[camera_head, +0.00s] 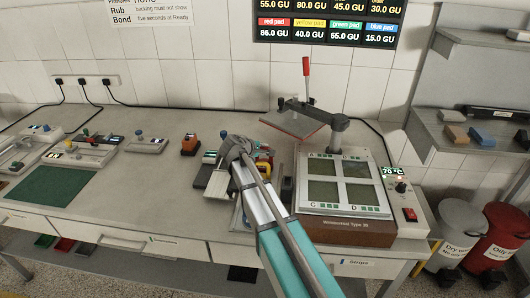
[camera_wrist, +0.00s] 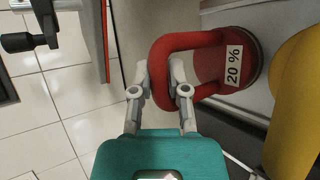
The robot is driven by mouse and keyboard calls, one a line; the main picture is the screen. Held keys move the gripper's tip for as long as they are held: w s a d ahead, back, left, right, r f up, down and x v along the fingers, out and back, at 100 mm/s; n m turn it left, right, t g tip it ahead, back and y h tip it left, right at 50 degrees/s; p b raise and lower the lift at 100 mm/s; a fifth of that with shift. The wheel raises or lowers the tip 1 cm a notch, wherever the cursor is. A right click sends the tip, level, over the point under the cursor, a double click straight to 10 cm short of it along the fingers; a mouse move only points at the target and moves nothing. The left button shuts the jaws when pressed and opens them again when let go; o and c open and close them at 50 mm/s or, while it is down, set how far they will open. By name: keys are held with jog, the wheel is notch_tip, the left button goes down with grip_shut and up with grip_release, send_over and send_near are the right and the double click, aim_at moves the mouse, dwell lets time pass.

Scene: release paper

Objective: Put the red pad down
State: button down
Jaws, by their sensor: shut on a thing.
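In the wrist view, the red pad (camera_wrist: 233,62) has a looped red handle and a white label reading "20 %". My gripper (camera_wrist: 157,80) is shut on the far bar of this handle, one finger on each side. A yellow rounded thing (camera_wrist: 295,95) is close beside the red pad. In the head view, my arm covers most of this spot; a bit of yellow and red (camera_head: 264,167) shows just right of the wrist. I cannot tell whether the red pad's underside touches the surface below it.
The press (camera_head: 345,210) stands right of my arm, with four lettered plates and a readout of about 70 °C. Its upper plate (camera_head: 293,122) with a red lever is swung out left.

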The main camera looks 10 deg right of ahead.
jog(key=shift+f, duration=0.1)
dwell(0.3)
jog(key=c, duration=0.6)
grip_release()
jog(key=shift+r, duration=0.2)
jog(key=shift+p+v, duration=3.15)
jog(key=shift+v, duration=2.85)
jog(key=shift+f, duration=0.1)
